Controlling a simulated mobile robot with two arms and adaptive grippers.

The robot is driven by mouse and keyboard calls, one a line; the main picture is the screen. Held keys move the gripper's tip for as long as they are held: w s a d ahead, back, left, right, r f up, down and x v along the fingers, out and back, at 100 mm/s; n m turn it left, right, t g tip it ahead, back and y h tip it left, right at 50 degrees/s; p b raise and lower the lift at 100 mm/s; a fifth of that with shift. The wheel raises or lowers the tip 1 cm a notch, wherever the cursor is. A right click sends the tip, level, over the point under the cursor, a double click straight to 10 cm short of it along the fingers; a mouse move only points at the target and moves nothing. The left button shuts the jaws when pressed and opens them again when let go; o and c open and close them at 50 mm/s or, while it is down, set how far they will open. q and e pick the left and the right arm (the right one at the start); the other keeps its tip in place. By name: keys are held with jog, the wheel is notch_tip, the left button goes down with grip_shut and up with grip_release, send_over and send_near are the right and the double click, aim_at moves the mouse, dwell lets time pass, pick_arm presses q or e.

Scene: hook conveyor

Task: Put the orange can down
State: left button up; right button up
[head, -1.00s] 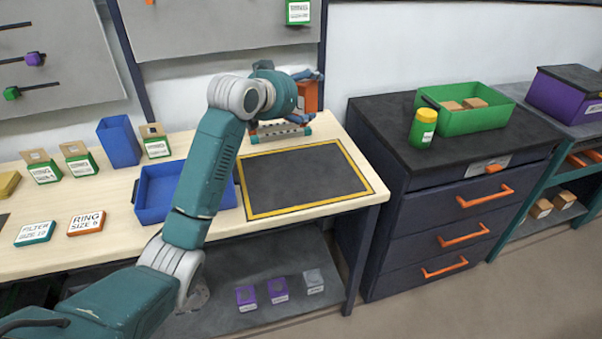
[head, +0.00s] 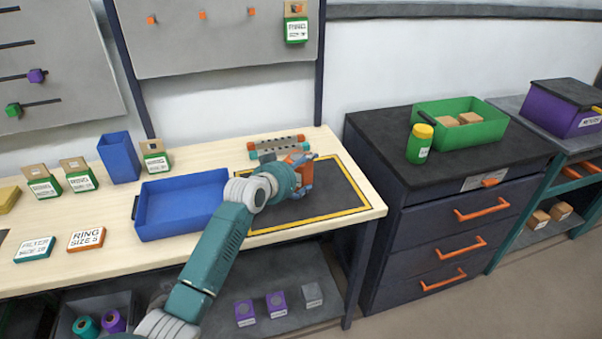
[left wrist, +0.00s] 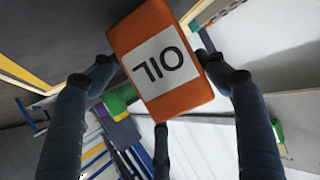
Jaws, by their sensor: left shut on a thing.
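The orange can (head: 294,160) is in my left gripper (head: 303,175), over the back part of the dark mat with a yellow border (head: 335,194) on the wooden bench. The gripper hides part of the can, and I cannot tell whether the can touches the mat. In the left wrist view the can (left wrist: 160,62) shows a white label reading OIL. The dark fingers of the left gripper (left wrist: 160,75) are closed around it, two at its sides and one below. My right gripper is in neither view.
A grey rack-like part with teal and red ends (head: 276,146) lies just behind the can. An open blue tray (head: 183,222) stands left of the mat. The mat's right part is clear. A dark drawer cabinet (head: 450,225) with a green bin (head: 480,138) stands to the right.

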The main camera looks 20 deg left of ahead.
pick_arm(q)
jog(key=shift+w+f, duration=0.1)
jog(key=shift+f, duration=0.45)
jog(key=o, duration=1.4)
jog(key=shift+f, duration=0.15)
jog(key=shift+o, duration=0.8)
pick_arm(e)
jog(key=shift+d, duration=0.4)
pick_arm(q)
jog(key=shift+s, duration=0.2)
jog(key=v, duration=1.2)
jog(key=shift+b, duration=0.3)
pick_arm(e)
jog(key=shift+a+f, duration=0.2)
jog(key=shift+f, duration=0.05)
pick_arm(q)
jog(key=shift+w, duration=0.1)
